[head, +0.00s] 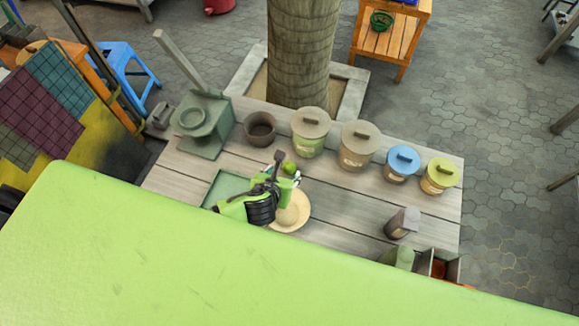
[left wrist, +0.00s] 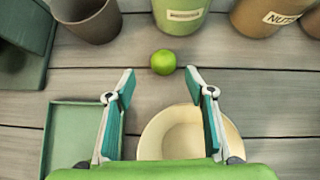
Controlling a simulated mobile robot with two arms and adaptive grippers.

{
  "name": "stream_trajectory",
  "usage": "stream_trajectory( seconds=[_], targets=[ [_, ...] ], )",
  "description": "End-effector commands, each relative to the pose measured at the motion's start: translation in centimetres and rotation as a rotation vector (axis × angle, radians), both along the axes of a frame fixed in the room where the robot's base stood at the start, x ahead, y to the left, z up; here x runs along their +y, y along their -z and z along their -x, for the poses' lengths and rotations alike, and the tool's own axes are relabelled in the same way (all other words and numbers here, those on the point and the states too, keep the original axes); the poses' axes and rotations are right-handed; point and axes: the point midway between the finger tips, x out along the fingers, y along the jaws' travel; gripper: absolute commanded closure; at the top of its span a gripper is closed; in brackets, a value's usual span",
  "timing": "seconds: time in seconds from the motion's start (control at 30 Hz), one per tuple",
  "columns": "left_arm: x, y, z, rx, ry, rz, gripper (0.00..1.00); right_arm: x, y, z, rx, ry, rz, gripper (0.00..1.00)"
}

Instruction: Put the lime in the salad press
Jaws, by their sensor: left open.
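The lime (head: 290,167) is a small green ball on the wooden table. In the left wrist view the lime (left wrist: 163,62) lies just beyond and between my fingertips. My left gripper (head: 287,174) is open and empty; in its own view its two teal fingers (left wrist: 160,74) spread wide, apart from the lime. A grey-green stand with a round bowl-like top and a long raised lever, which looks like the salad press (head: 206,124), stands at the table's left end. Only its base edge (left wrist: 22,75) shows at the left of the wrist view. My right gripper is not in view.
A dark cup (head: 260,129) stands between the press and a row of lidded canisters (head: 310,132). A cream bowl (head: 290,212) and a green tray (head: 222,188) lie near my gripper. A grey box (head: 402,223) stands at the right. Bare planks lie between.

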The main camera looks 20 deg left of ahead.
Motion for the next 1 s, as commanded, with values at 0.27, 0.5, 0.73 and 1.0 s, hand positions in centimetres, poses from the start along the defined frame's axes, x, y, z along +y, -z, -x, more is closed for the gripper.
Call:
stream_trajectory(
  seconds=[0.27,0.5,0.73,1.0],
  targets=[
    [-0.7,1.8,-2.4,-0.001,-0.001,0.000,0.51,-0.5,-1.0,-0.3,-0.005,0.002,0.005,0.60],
    [-0.5,3.3,-3.7,-0.001,0.000,0.000,0.51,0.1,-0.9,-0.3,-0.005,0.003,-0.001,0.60],
    [-0.5,3.4,-3.7,-0.001,0.000,0.000,0.51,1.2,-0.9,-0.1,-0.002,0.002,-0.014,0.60],
    [-0.5,3.4,-3.7,-0.001,0.000,0.000,0.95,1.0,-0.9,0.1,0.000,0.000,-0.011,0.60]
  ],
)
